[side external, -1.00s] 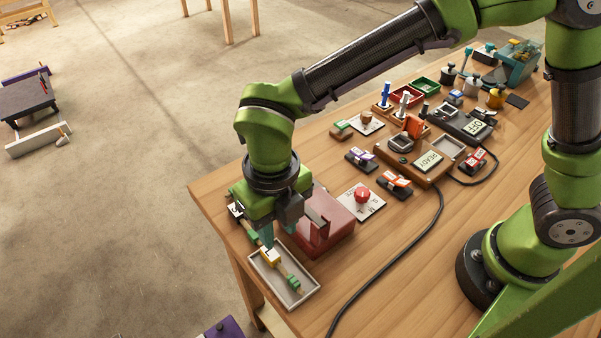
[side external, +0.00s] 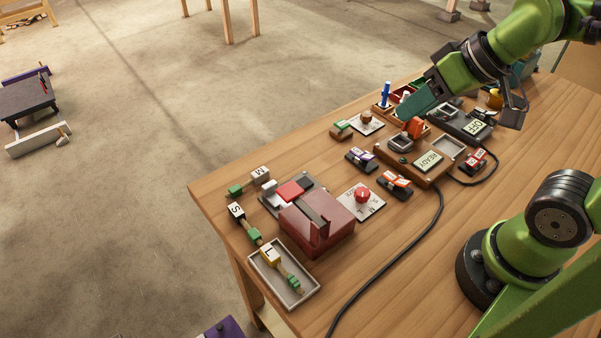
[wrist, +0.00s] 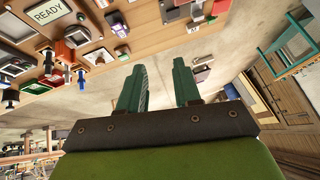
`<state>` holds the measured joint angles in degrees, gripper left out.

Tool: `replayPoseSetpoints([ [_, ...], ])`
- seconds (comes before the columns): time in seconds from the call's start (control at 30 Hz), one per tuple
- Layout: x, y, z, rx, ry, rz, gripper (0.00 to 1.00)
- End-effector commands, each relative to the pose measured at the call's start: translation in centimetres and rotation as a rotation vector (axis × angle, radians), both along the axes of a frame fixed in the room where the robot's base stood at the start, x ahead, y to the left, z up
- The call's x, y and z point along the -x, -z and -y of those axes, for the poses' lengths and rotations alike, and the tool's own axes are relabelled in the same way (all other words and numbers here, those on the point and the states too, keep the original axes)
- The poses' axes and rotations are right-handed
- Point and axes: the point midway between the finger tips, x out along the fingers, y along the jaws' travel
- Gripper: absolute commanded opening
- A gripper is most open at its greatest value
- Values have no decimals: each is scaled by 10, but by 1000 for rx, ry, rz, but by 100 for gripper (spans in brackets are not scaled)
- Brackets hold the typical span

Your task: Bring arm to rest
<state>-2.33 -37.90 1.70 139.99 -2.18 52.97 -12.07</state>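My gripper (side external: 410,107) is raised above the back part of the wooden table (side external: 310,165), tilted, with its teal fingers pointing down to the left. In the wrist view my gripper (wrist: 160,75) shows two teal fingers spread apart with nothing between them, so it is open and empty. The yellow L-marked piece with green parts (side external: 271,256) lies in the shallow pale tray (side external: 308,292) at the table's front left corner, well away from my gripper.
Pieces marked S (side external: 237,211) and M (side external: 260,175) lie by the left edge. A red block fixture (side external: 325,222), a red dial (side external: 362,195), a box with a READY display (side external: 428,161) and an OFF display (side external: 476,127) stand on the table. A black cable (side external: 385,250) crosses the clear front.

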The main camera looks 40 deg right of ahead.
Motion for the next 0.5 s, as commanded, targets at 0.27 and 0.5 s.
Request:
replayPoseSetpoints([
  [0.27, 11, -1, 14, -167, 246, 18, 33],
  [0.5, 10, -1, 13, -165, 242, 16, 33],
])
